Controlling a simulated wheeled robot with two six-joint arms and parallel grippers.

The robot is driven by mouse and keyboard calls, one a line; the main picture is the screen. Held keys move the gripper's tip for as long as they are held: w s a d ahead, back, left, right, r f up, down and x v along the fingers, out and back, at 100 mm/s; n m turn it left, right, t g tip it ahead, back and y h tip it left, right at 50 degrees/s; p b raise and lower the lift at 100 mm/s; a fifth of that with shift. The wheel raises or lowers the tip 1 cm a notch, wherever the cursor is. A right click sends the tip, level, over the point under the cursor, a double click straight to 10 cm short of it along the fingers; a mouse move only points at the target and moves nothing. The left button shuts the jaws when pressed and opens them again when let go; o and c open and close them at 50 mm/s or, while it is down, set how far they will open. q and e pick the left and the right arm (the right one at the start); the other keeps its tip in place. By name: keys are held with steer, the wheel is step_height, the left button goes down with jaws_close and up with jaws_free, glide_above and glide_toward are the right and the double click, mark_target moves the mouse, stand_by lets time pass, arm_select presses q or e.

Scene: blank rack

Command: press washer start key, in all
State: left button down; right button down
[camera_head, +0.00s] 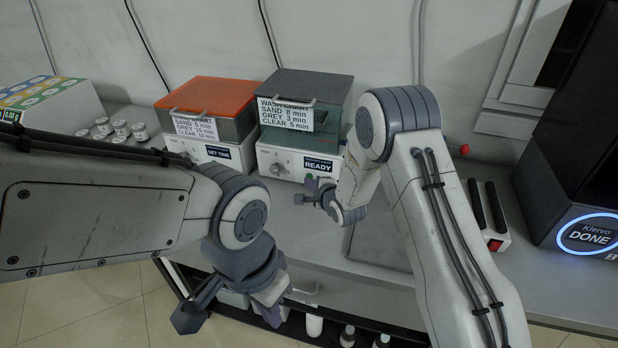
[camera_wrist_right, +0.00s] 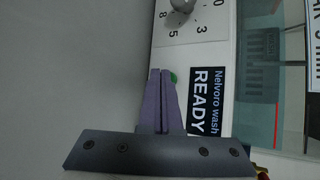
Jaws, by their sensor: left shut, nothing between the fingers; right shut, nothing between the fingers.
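The washer (camera_head: 290,162) is the white base with a dark grey lidded box on top. Its chart reads sand 8, grey 3, clear 5 min and its label reads READY. In the right wrist view the label reads Nelvoro wash READY (camera_wrist_right: 207,100), beside a numbered dial (camera_wrist_right: 181,5). A green start key (camera_wrist_right: 173,77) shows partly, largely hidden by the fingertips of my right gripper (camera_wrist_right: 160,75). That gripper is shut and empty, in front of the washer's panel; contact cannot be told. My left gripper (camera_head: 272,292) is shut and empty, low in front of the bench.
An orange-lidded unit (camera_head: 212,95) labelled SET TIME stands left of the washer. Small round pots (camera_head: 121,128) and a box with coloured labels (camera_head: 52,95) are farther left. A dark machine (camera_head: 578,232) showing DONE stands right. Bottles (camera_head: 347,335) sit on the lower shelf.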

steer(key=shift+w+d, duration=0.1)
steer(key=shift+w, duration=0.15)
stand_by(0.4)
steer(key=shift+s, duration=0.1)
steer(key=shift+s+a, duration=0.25)
steer(key=shift+s, duration=0.4)
steer(key=shift+s+a, duration=0.25)
steer(key=shift+s, duration=0.55)
steer(key=shift+s+a, duration=0.25)
steer(key=shift+s, duration=0.55)
steer(key=shift+s+a, duration=0.25)
steer(key=shift+s, duration=0.55)
